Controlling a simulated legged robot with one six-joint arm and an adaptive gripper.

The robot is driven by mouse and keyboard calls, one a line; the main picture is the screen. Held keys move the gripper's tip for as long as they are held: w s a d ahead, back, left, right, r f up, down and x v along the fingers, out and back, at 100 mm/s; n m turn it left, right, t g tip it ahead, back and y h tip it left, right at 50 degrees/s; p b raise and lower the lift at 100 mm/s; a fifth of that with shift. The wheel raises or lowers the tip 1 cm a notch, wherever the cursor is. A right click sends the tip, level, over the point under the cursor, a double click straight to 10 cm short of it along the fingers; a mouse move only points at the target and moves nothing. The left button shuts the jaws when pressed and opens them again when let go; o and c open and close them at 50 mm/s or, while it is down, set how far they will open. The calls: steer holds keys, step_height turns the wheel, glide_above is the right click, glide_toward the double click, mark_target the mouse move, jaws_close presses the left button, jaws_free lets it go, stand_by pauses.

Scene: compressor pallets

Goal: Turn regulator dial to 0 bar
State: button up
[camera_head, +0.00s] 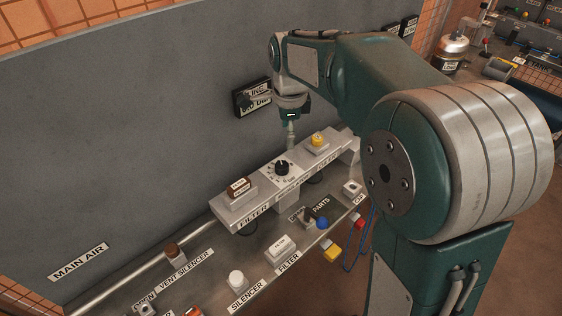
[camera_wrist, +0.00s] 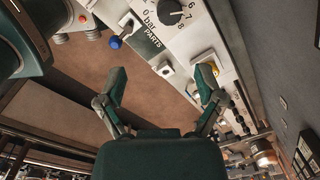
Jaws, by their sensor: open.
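The regulator dial (camera_head: 282,167) is a black round knob on top of the light panel (camera_head: 262,183), between a brown-topped filter block and a yellow-topped block. The dial also shows at the top edge of the wrist view (camera_wrist: 172,12), partly cut off, with "0 bar" and the numbers 6, 7 and 8 around it. It has a white mark on its right side; its exact reading is too small to tell. My gripper (camera_wrist: 160,82) is open and empty, its two fingers spread apart. In the head view my gripper (camera_head: 291,138) hangs behind the dial, apart from it.
The yellow-topped block (camera_head: 317,141) stands right of the dial, close to my gripper. The brown-topped filter block (camera_head: 239,187) stands left. A blue-knobbed lever (camera_head: 322,223) sits in front below. A grey wall (camera_head: 150,110) rises behind with a black sign (camera_head: 252,97).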

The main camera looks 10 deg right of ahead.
mark_target(281, 165)
steer(key=f, duration=0.4)
steer(key=w+f+m, duration=0.1)
steer(key=f, duration=0.3)
steer(key=w+a+f+m, duration=0.1)
steer(key=f, duration=0.3)
steer(key=shift+w+a+f+g, duration=0.1)
steer(key=shift+f+g, duration=0.2)
steer(key=shift+f, duration=0.05)
steer(key=c, duration=1.1)
